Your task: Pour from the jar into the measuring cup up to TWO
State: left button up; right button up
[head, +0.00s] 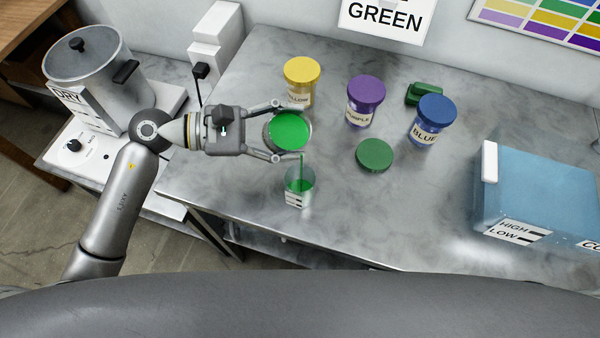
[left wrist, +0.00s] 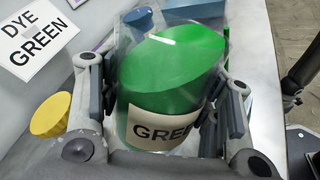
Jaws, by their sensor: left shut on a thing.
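My left gripper (head: 287,131) is shut on the open green jar (head: 290,128), which also shows in the left wrist view (left wrist: 158,98) with its "GREEN" label. The jar is tilted, and its green liquid lies slanted toward the rim. A thin green stream (head: 302,162) runs down from the jar's lower right edge into the measuring cup (head: 299,199). The clear cup stands on the counter just below the jar, with green liquid inside and dark marks on a white label. The exact level against the marks is too small to tell. My right gripper is not in view.
The green lid (head: 375,155) lies flat on the counter (head: 400,210). Yellow (head: 299,80), purple (head: 365,100) and blue (head: 432,118) lidded jars stand behind, near a dark green object (head: 424,93). A blue tank (head: 545,195) is at right. A steel pot (head: 85,65) stands at left.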

pick_arm(q)
jog(key=shift+f+m, duration=0.2)
jog(key=shift+m, duration=0.2)
dwell(1.1)
jog(key=shift+r+m+t+y+p, duration=0.35)
jog(key=shift+m+p, duration=0.25)
jog(key=shift+p, duration=0.45)
dwell(1.7)
jog(key=shift+w+f+m+t+y+p, duration=0.1)
jog(key=shift+f+m+t+y+p, duration=0.25)
jog(key=shift+m, duration=0.45)
dwell(3.0)
